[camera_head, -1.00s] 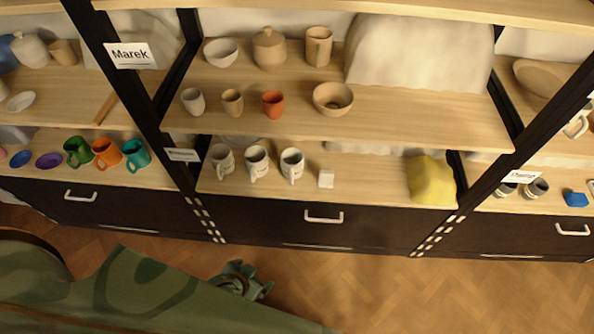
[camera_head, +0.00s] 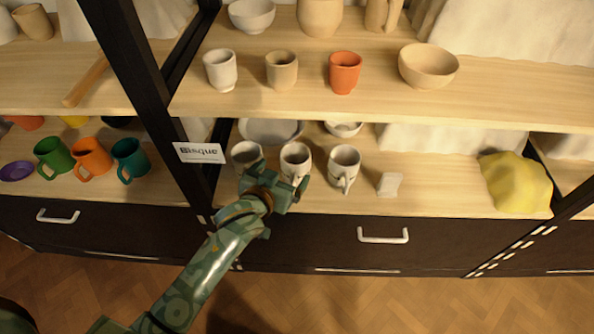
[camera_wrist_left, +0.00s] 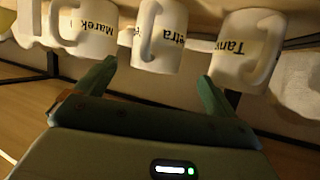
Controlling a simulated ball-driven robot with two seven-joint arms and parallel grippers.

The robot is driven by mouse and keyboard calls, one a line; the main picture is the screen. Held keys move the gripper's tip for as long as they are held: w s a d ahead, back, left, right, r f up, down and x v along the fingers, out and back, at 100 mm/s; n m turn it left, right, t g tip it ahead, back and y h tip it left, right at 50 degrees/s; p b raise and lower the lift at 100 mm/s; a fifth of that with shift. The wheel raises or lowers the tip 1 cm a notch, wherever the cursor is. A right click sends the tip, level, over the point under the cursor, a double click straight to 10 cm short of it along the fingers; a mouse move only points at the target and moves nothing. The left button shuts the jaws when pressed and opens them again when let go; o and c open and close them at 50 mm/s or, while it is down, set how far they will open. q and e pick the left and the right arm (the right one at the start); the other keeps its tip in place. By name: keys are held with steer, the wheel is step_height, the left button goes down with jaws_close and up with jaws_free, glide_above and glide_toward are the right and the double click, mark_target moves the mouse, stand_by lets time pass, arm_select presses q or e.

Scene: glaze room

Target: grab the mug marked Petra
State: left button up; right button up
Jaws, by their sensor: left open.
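Three white mugs stand in a row on the lower middle shelf. The mug marked Petra (camera_head: 295,157) is the middle one; in the left wrist view, which is upside down, it (camera_wrist_left: 170,52) shows "etra" partly covered by its handle. The mug marked Marek (camera_wrist_left: 92,35) is on its left there, the right mug (camera_head: 344,160) in the head view. A mug reading "Tan…" (camera_wrist_left: 232,68) is on the other side, the left mug (camera_head: 246,152) in the head view. My left gripper (camera_head: 280,177) is open and empty, just in front of the Petra mug, its fingertips (camera_wrist_left: 157,75) either side of it.
A small white block (camera_head: 389,184) and a yellow cloth-like lump (camera_head: 517,183) are to the right on the same shelf. A dark upright (camera_head: 140,90) stands left of the mugs. The shelf above (camera_head: 480,95) carries cups and a bowl (camera_head: 428,66). A drawer (camera_head: 330,240) is below.

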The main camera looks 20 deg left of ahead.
mark_target(289, 168)
arm_select(q)
steer(key=shift+x, duration=0.75)
steer(key=b+x, duration=0.4)
steer(key=shift+w+d+f, duration=0.2)
steer(key=shift+d+f, duration=0.05)
steer(key=shift+f, duration=0.3)
steer(key=shift+w+r, duration=0.1)
steer(key=shift+w, duration=0.05)
steer(key=shift+r, duration=0.2)
steer(key=c, duration=1.2)
arm_select(e)
steer(key=d+f, duration=0.1)
steer(key=w+d+f+n, duration=0.1)
steer(key=shift+d+f, duration=0.1)
steer(key=shift+f, duration=0.2)
